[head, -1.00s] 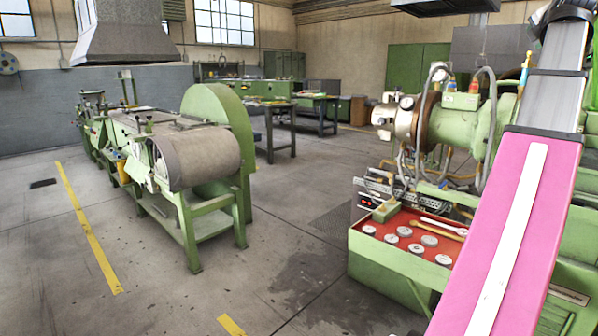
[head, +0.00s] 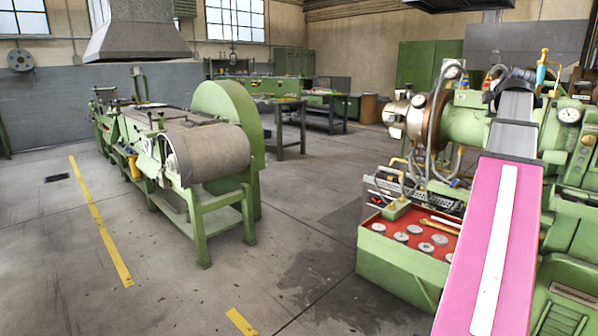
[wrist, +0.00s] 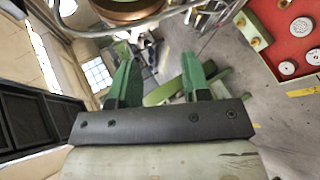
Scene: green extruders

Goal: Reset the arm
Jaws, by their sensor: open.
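My gripper (wrist: 160,82) shows in the wrist view with two green fingers spread apart on a dark bar. It is open, and I see nothing between the fingers. In the head view my pink arm reaches up along the right side, in front of the green extruder (head: 470,125). The gripper itself cannot be made out in the head view.
A green tray with a red top (head: 390,262) holds several round metal pieces and stands left of my arm. A green belt machine (head: 205,150) stands at the left. The concrete floor (head: 300,240) between them is clear. Workbenches (head: 290,120) stand farther back.

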